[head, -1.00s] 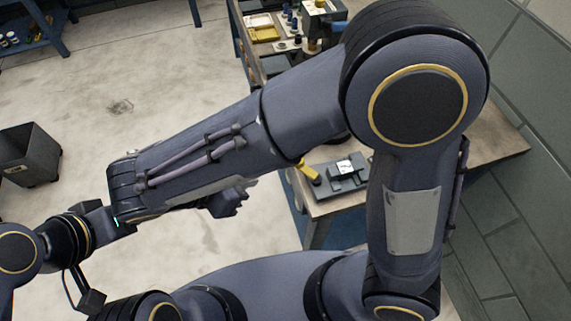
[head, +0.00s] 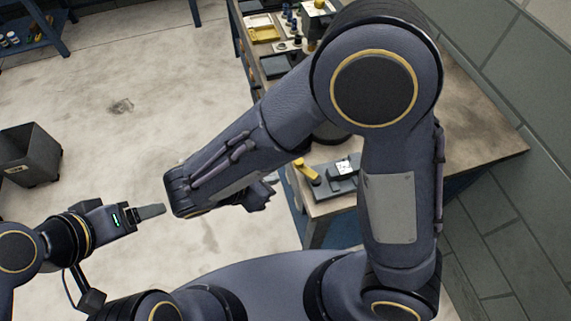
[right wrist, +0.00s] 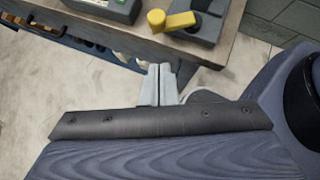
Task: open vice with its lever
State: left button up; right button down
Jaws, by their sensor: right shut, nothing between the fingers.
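The vice (head: 343,186) is a low dark grey block near the bench corner, with a pale labelled piece on top. Its yellow lever (head: 308,172) lies at its left end. In the right wrist view the yellow lever (right wrist: 176,23) is at the top, on a dark grey base (right wrist: 209,31). My right gripper (head: 268,186) is left of the lever in the head view, partly hidden by my forearm. Its pale fingers (right wrist: 159,84) are together and empty, with a visible gap to the lever. My left gripper (head: 151,211) is over the floor at left; its finger opening is unclear.
The wooden bench (head: 475,135) runs along the tiled wall; my right arm covers part of it. A yellow tray (head: 260,32) and small parts stand at its far end. A dark bin (head: 28,155) is on the floor at left. The floor between is clear.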

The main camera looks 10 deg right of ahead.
aim_at(294, 165)
jog(key=shift+w+d+f+p, duration=0.2)
jog(key=shift+w+d, duration=0.2)
jog(key=shift+d, duration=0.3)
jog(key=shift+w+d+f+p, duration=0.15)
jog(key=shift+w+d, duration=0.3)
jog(key=shift+d, duration=0.3)
jog(key=shift+w+d+f+p, duration=0.2)
jog(key=shift+w+d, duration=0.2)
jog(key=shift+d, duration=0.3)
jog(key=shift+w+d+m+g, duration=0.1)
jog(key=shift+w+m+g, duration=0.3)
jog(key=shift+m, duration=0.2)
jog(key=w+d+m+g, duration=0.1)
jog(key=m+g, duration=0.1)
jog(key=m, duration=0.1)
jog(key=w+d+m+g+p, duration=0.1)
jog(key=d+m+g, duration=0.1)
jog(key=m+g, duration=0.1)
jog(key=w+d+m+g+p, duration=0.1)
jog(key=w+m+g, duration=0.1)
jog(key=m, duration=0.2)
jog(key=shift+d+g, duration=0.3)
jog(key=shift+w+d+m+g+y, duration=0.1)
jog(key=shift+d+m+g+y, duration=0.15)
jog(key=shift+d+m+g, duration=0.35)
jog(key=shift+w+d+m+g+y, duration=0.1)
jog(key=shift+d+m+g+y, duration=0.15)
jog(key=shift+m, duration=0.65)
